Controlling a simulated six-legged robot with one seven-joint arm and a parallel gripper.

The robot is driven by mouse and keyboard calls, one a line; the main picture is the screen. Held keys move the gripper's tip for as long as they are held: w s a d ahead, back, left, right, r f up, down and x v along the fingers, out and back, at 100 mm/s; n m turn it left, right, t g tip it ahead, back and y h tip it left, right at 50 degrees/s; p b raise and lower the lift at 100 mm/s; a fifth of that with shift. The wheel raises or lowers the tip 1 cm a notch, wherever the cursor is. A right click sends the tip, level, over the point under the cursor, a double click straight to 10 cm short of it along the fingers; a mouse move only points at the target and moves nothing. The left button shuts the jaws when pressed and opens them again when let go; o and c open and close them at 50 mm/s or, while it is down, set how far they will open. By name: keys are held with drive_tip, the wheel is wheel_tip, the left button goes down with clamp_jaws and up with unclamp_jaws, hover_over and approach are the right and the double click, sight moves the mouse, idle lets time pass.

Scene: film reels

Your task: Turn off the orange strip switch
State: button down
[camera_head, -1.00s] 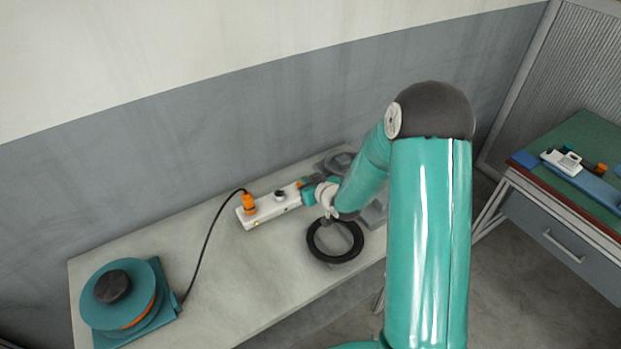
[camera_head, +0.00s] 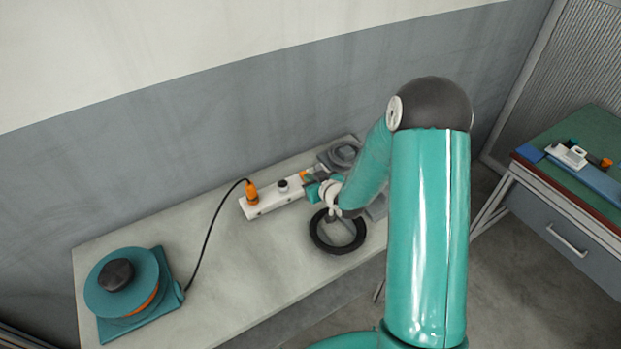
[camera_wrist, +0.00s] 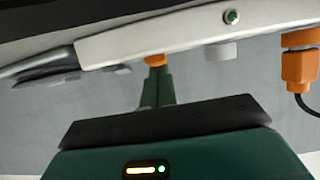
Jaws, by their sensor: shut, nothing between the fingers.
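The white power strip (camera_head: 272,202) lies on the bench against the grey wall. Its orange switch (camera_head: 306,175) is at the right end, beside my gripper (camera_head: 313,189). In the wrist view the strip (camera_wrist: 190,32) crosses the top, and the orange switch (camera_wrist: 155,60) sticks out from it. My dark green fingers (camera_wrist: 157,82) are shut together and empty, with their tips right at the switch. I cannot tell whether they touch it. The switch's on or off position is not clear. A small green light (camera_wrist: 231,17) shows on the strip.
A black cable runs to a teal reel (camera_head: 122,283). A black ring (camera_head: 338,245) lies in front of my gripper. Grey reels (camera_head: 343,154) are behind. The bench's middle is clear.

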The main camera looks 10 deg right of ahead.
drive_tip(key=shift+r, duration=0.75)
drive_tip(key=shift+r, duration=0.1)
